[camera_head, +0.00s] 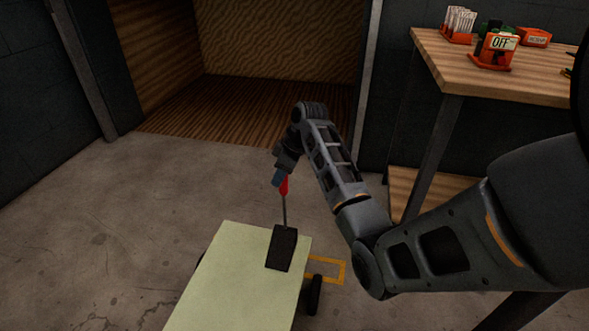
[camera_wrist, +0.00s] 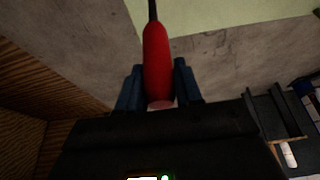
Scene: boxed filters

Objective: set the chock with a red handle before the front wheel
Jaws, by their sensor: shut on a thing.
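The chock (camera_head: 282,248) is a black block on a thin rod with a red handle (camera_head: 284,186). My gripper (camera_head: 279,180) is shut on the red handle, and the chock hangs below it. In the head view the block appears in front of the pale cart top (camera_head: 225,270); I cannot tell whether it touches it. In the wrist view the red handle (camera_wrist: 157,62) sits between the two blue fingers (camera_wrist: 157,88). A dark wheel (camera_head: 314,294) shows at the cart's right side. The other wheels are mostly hidden.
A yellow outline (camera_head: 330,270) is marked on the floor beside the wheel. A wooden workbench (camera_head: 500,75) at the right carries an orange holder with an OFF sign (camera_head: 495,50) and other items. A wood-lined bay (camera_head: 230,105) opens at the back. The floor at left is clear.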

